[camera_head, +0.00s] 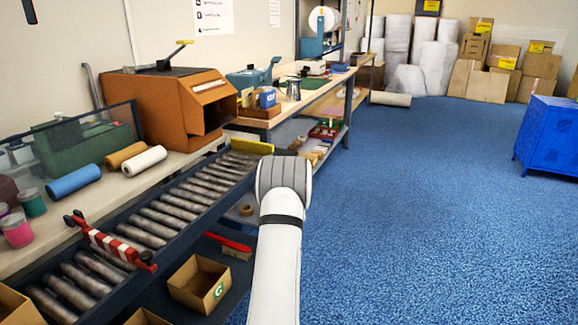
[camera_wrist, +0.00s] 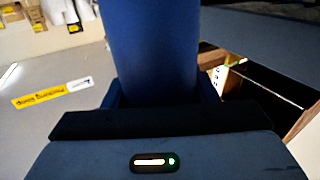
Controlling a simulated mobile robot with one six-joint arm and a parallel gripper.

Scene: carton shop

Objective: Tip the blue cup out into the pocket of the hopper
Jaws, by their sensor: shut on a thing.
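The blue cup (camera_wrist: 155,45) fills the upper middle of the wrist view, close to the camera. My gripper (camera_wrist: 160,95) is shut on it, with a dark finger on either side. The cup's mouth and contents do not show. In the head view my white arm reaches forward beside the roller conveyor, and its end hides the gripper and cup. I cannot pick out the hopper or its pocket for certain in either view. A dark, brown-edged opening (camera_wrist: 262,95) shows at the right of the wrist view, and I cannot tell what it belongs to.
A roller conveyor (camera_head: 160,220) runs along the left, with an orange machine (camera_head: 180,105) behind it. A workbench (camera_head: 325,85) stands beyond. An open carton (camera_head: 200,285) sits low near my arm. A blue cabinet (camera_head: 548,135) stands at right. The blue floor between is clear.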

